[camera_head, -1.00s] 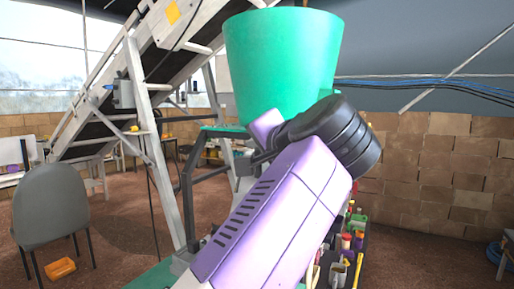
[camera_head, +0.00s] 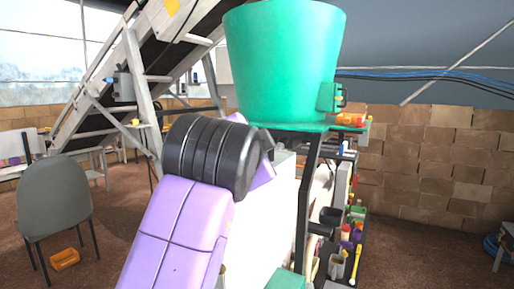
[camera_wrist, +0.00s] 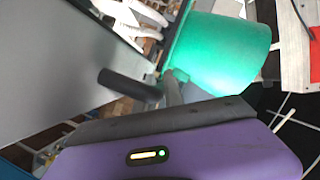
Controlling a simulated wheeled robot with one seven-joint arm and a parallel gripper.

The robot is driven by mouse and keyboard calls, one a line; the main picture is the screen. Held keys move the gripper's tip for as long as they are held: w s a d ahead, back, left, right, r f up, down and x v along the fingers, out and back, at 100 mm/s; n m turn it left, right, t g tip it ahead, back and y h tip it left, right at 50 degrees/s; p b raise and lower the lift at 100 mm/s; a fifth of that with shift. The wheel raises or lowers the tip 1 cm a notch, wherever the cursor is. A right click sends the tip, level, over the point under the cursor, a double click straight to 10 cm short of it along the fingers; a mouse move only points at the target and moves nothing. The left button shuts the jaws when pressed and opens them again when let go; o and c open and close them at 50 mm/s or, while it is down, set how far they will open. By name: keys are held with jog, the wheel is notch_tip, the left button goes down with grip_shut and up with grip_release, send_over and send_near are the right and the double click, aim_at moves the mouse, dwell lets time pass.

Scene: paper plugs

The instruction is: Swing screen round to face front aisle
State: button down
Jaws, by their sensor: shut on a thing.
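A large flat grey panel (camera_wrist: 60,60), which looks like the screen, fills the left of the wrist view. A short black bar (camera_wrist: 125,84), seemingly its handle, stands out from the panel. My gripper (camera_wrist: 170,92) is shut at the bar's right end. Its purple housing with a small lit strip fills the bottom of the wrist view and hides part of the grasp. In the head view my purple arm and black wrist joint cover the middle, and the gripper and its hold are hidden behind them.
A green hopper (camera_head: 280,60) stands above a white cabinet (camera_head: 262,215). A rack of small tools and pots (camera_head: 345,235) is at its right.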

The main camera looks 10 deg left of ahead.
jog(key=shift+f, duration=0.1)
jog(key=c, duration=1.7)
grip_release()
jog(key=shift+b+v, duration=1.2)
jog(key=shift+v, duration=2.75)
